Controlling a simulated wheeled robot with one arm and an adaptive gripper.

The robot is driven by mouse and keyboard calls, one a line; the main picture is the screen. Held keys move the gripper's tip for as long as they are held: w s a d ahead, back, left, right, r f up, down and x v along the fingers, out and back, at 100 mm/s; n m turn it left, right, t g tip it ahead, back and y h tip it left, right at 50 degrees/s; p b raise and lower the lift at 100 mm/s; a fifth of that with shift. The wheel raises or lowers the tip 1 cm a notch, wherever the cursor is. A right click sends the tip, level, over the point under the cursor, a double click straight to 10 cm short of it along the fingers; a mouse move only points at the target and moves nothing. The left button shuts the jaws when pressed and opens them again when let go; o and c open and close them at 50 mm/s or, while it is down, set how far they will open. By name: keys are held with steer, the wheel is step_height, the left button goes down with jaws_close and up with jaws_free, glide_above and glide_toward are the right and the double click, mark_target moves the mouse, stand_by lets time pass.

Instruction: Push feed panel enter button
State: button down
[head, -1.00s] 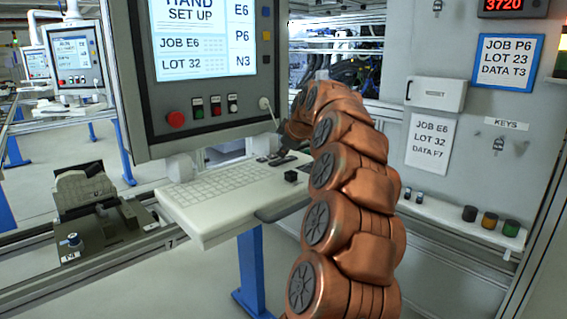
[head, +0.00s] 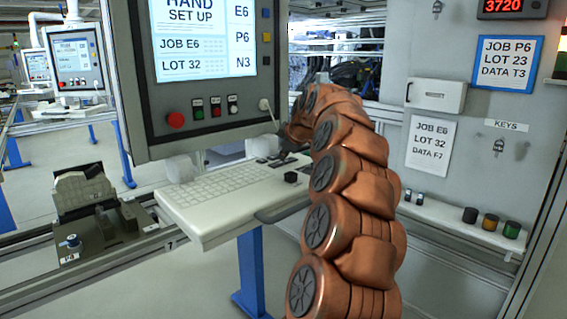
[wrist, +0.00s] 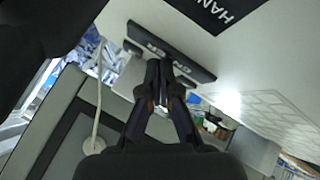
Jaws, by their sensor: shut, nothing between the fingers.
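My gripper (wrist: 161,68) is shut and empty in the wrist view. Its fingertips overlap a dark bar with pale lettering (wrist: 190,66) on a white surface; I cannot tell whether they touch it. In the head view my gripper is dark, small and partly hidden by my copper arm, low over the back right of the white keyboard shelf (head: 200,223). Small dark controls (head: 257,170) lie near it there. A black block (head: 291,178) stands on the shelf's right part. I cannot make out which control is the enter button.
A large grey panel (head: 150,125) with a screen (head: 203,38), a red button (head: 176,119) and smaller buttons overhangs the shelf. A grey cabinet wall (head: 456,125) stands right of my arm. A dark fixture (head: 100,225) sits left.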

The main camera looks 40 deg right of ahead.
mark_target(284, 162)
steer(key=shift+f, duration=0.25)
steer(key=shift+r, duration=0.1)
stand_by(0.5)
steer(key=shift+r, duration=0.8)
steer(key=shift+r+p, duration=1.55)
steer(key=shift+r, duration=1)
